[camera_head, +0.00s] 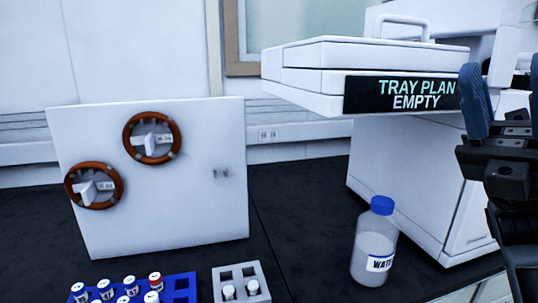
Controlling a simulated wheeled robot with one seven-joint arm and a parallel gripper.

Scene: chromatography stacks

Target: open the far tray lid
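A white machine with a flat, wide tray unit (300,88) stands at the back right. Its top lid (360,52) lies flat and looks closed. A white bar handle (403,18) rises above the back of the lid. A dark display (400,95) on the front reads "TRAY PLAN EMPTY". My gripper (506,90) is at the right edge, in front of the machine's right part. Its two blue-padded fingers point up and are apart, with nothing seen between them. The right finger is partly cut off by the frame. I cannot tell how far the gripper is from the handle.
A white panel with two orange-ringed knobs (151,138) stands at left. A water bottle with a blue cap (374,245) stands before the machine. A blue rack (180,287) of vials and a small grey rack (241,271) sit at the front. Dark bench lies between.

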